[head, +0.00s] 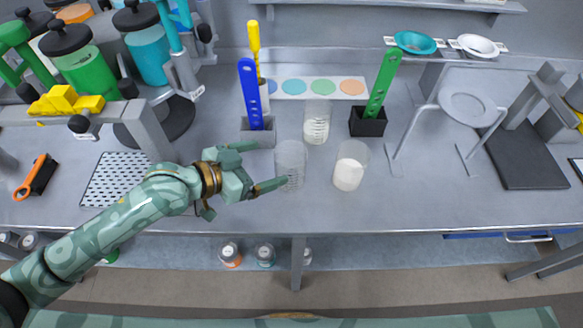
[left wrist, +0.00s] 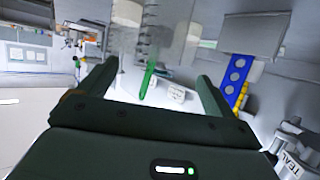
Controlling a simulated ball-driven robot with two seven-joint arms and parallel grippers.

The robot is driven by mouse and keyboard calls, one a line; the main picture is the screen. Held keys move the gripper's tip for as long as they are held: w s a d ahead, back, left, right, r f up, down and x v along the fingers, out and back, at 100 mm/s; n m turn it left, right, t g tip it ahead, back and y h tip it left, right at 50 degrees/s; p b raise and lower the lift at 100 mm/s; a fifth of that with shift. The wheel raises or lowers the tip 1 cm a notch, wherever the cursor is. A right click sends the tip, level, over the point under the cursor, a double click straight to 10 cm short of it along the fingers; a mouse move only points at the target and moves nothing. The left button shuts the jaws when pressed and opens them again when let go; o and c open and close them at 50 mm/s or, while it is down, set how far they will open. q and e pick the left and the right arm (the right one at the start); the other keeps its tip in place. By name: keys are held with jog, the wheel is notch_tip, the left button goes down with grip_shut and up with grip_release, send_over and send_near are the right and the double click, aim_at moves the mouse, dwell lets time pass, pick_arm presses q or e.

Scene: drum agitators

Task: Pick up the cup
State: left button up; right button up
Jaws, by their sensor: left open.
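Three clear cups stand on the grey bench in the head view. The nearest to my gripper is an empty-looking graduated cup (head: 290,165). Another cup (head: 317,122) stands behind it, with some pale content. A third cup (head: 350,168), to the right, holds white material. My left gripper (head: 270,163) is open, just left of the nearest cup, with its fingers pointing toward it. In the left wrist view a transparent cup (left wrist: 168,40) shows beyond and between the open fingers (left wrist: 153,88); contact cannot be told. My right gripper is not in view.
A blue spatula (head: 249,90) and a green spatula (head: 383,80) stand in holders behind the cups. A colour-dot strip (head: 306,87) lies behind. A perforated mat (head: 115,178) and drums are left; a metal stand (head: 466,105) is right. The bench front right is clear.

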aim_at(302, 154)
pick_arm(q)
jog(key=x, duration=0.2)
jog(key=b+x, duration=0.1)
jog(key=x, duration=0.5)
jog(key=shift+d+f+b, duration=0.15)
jog(key=shift+f+b, duration=0.15)
jog(key=shift+f, duration=0.05)
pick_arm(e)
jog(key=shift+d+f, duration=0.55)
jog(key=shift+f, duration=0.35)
pick_arm(q)
jog(key=c, duration=1.1)
